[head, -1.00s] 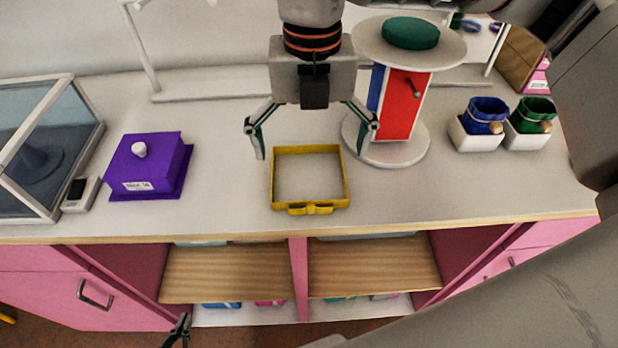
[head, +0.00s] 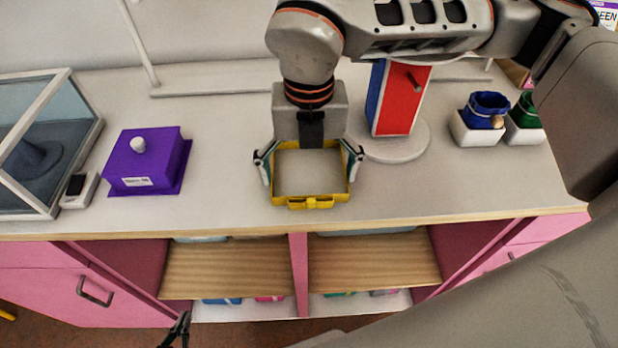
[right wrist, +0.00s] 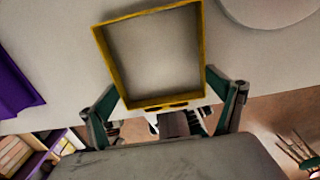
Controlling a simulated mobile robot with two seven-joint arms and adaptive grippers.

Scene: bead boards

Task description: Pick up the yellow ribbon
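The yellow ribbon (head: 290,201) is a square band with a small bow on its front side. It rests on the light counter near the front edge. In the right wrist view the ribbon (right wrist: 107,65) shows beyond the fingers, with empty counter inside it. My right gripper (head: 311,168) reaches down from above and is open. Its fingers are spread to the left and right sides of the ribbon, close to it; I cannot tell whether they touch. My left gripper (head: 176,334) shows only as a small dark part low in the head view, below the counter, away from the ribbon.
A purple box with a white knob (head: 145,165) and a glass case (head: 40,130) stand to the left. A red and blue stand (head: 398,100) is just behind right. Blue (head: 484,110) and green (head: 527,108) pouches sit in white holders further right. The counter's front strip is clear.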

